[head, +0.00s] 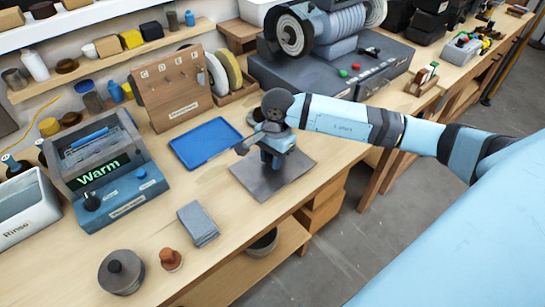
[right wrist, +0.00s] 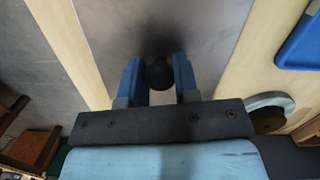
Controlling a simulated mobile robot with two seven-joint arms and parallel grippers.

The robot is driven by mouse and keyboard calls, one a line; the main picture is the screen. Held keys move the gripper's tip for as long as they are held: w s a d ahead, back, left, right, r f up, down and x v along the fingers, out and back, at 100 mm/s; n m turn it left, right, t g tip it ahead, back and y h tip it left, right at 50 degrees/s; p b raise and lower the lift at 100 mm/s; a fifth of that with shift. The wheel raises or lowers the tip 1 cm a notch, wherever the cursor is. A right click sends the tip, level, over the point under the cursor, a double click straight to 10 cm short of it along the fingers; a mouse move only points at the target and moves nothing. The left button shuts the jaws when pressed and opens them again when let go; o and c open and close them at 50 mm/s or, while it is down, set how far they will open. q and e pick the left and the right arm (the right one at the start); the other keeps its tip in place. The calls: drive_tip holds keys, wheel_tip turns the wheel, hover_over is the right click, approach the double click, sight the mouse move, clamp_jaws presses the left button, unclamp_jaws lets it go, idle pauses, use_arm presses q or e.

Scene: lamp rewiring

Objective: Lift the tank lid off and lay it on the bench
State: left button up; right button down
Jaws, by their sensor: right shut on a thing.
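The tank marked "Warm" (head: 112,165) stands at the left of the bench with its top open and a rack showing inside. The tank lid (head: 256,182) looks like a flat grey square plate with a dark round knob (right wrist: 158,76). It is at the bench's front middle; I cannot tell whether it touches the wood. My right gripper (head: 272,158) is above the plate, its blue fingers (right wrist: 158,80) shut on the knob. The plate also shows in the right wrist view (right wrist: 150,22). My left gripper is not in view.
A blue tray (head: 206,144) lies just behind the lid. A folded grey cloth (head: 198,224), a brown knobbed piece (head: 171,259) and a round grey lidded pot (head: 121,273) stand front left. A peg board (head: 170,90) and a grey machine (head: 330,75) are behind. The bench's front edge is close to the lid.

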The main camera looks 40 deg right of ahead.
drive_tip(key=shift+f, duration=0.1)
drive_tip(key=c, duration=0.8)
unclamp_jaws()
drive_tip(key=r, duration=0.4)
drive_tip(key=d+r, duration=0.1)
drive_tip(key=r, duration=0.4)
drive_tip(key=r+b, duration=0.1)
drive_tip(key=r, duration=0.3)
drive_tip(key=shift+w+d+r, duration=0.2)
drive_tip(key=shift+d+r, duration=0.1)
drive_tip(key=shift+r, duration=0.1)
